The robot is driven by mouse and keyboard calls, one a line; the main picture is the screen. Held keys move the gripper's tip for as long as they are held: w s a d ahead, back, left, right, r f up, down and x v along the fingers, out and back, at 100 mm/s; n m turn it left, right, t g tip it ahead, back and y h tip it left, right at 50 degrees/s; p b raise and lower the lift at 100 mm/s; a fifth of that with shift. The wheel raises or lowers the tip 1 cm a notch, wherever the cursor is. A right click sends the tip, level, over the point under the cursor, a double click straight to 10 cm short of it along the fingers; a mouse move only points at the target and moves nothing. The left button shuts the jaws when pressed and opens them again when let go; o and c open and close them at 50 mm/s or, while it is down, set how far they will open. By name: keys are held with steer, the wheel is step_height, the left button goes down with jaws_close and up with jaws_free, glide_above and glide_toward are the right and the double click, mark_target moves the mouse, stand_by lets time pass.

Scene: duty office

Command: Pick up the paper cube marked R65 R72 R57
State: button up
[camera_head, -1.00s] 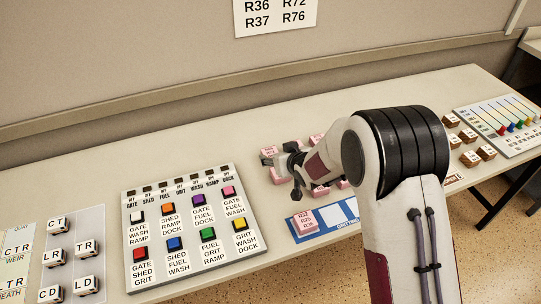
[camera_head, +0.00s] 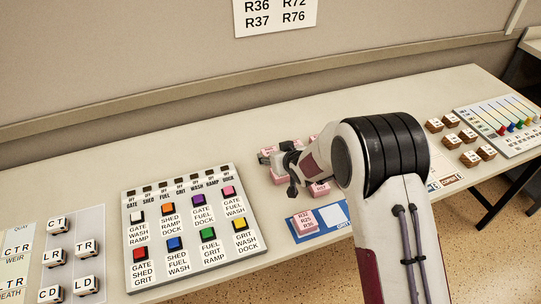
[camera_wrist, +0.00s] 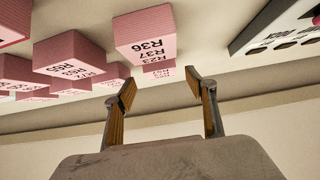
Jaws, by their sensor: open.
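Pink paper cubes with printed codes sit in a group on the table. In the wrist view, the nearest cube (camera_wrist: 147,35), upside down, seems to read R23 R37 R36. Another cube (camera_wrist: 68,55) to its left has a line like R65, but its full marking is too small to read surely, so I cannot tell which cube is R65 R72 R57. My gripper (camera_wrist: 162,86) is open and empty, its fingers apart just short of the nearest cube. In the head view my gripper (camera_head: 278,172) is low among the cubes, and my arm hides several of them.
A blue-edged mat (camera_head: 335,213) holds one pink cube (camera_head: 306,222) in front of my gripper. A button panel (camera_head: 190,230) lies to the left. Brown cubes (camera_head: 468,135) and a slider board (camera_head: 505,115) are to the right. A wall sheet (camera_head: 275,14) lists codes.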

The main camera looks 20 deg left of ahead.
steer(key=shift+x, duration=2.35)
steer(key=shift+a+r, duration=0.1)
steer(key=shift+a, duration=0.05)
steer(key=c, duration=1.2)
